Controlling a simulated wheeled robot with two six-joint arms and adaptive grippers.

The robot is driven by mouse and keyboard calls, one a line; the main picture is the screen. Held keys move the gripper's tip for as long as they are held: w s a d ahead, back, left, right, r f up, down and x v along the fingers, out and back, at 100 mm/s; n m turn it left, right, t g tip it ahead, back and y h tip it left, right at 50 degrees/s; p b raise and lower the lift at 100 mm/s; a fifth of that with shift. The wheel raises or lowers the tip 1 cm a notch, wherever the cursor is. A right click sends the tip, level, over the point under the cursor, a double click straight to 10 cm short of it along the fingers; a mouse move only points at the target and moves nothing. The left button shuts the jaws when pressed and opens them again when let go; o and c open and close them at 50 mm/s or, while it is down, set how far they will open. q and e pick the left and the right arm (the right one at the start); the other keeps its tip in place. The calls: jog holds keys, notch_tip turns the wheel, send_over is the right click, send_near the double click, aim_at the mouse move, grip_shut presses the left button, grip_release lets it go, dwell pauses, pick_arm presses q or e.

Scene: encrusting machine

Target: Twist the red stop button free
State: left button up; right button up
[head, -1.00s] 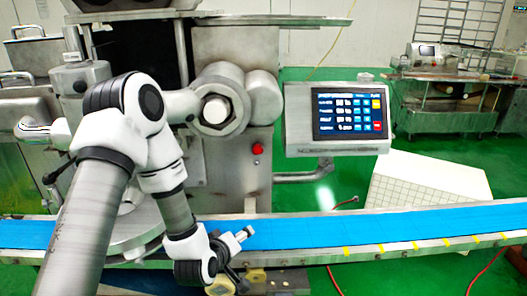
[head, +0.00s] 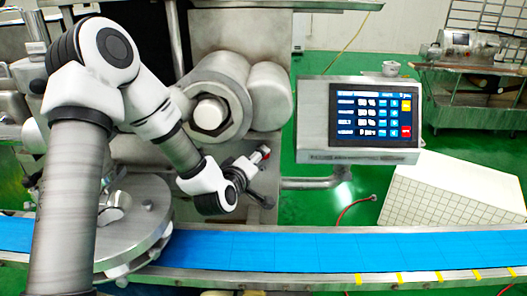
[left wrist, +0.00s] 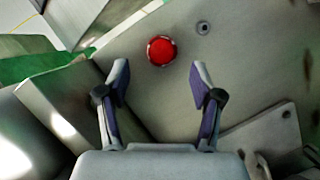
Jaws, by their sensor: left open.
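The red stop button (left wrist: 161,50) is a round red knob in a metal ring on the grey machine panel (left wrist: 240,55). It shows in the left wrist view just beyond my fingertips, centred between them. In the head view a small part of the red button (head: 265,151) shows at the end of my arm, partly hidden by the gripper. My left gripper (left wrist: 159,75) is open and empty, its two fingers spread wider than the button. It also shows in the head view (head: 258,172), raised in front of the machine. My right gripper is in neither view.
A control screen (head: 370,115) in a metal housing stands right of the button. A large hex-nut cylinder (head: 210,113) juts out above left of my gripper. The blue conveyor belt (head: 330,250) runs below. A small bolt (left wrist: 203,28) sits near the button.

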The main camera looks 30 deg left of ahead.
pick_arm(q)
jog(key=x, duration=0.5)
jog(key=shift+w+f, duration=0.15)
jog(key=shift+f, duration=0.05)
jog(key=shift+s+r, duration=0.15)
jog(key=shift+s, duration=0.1)
jog(key=c, duration=1.2)
jog(key=shift+o, duration=0.2)
jog(key=shift+p, duration=0.3)
jog(key=shift+r, duration=0.1)
jog(key=shift+w+d+r+m+g+y+p, duration=0.1)
jog(key=shift+m+g+y+p, duration=0.55)
jog(key=shift+m+p, duration=0.8)
jog(key=shift+d+r+m+g+y+p, duration=0.15)
jog(key=shift+m+g+y+p, duration=0.5)
jog(key=shift+m+p, duration=0.75)
jog(key=shift+a, duration=0.1)
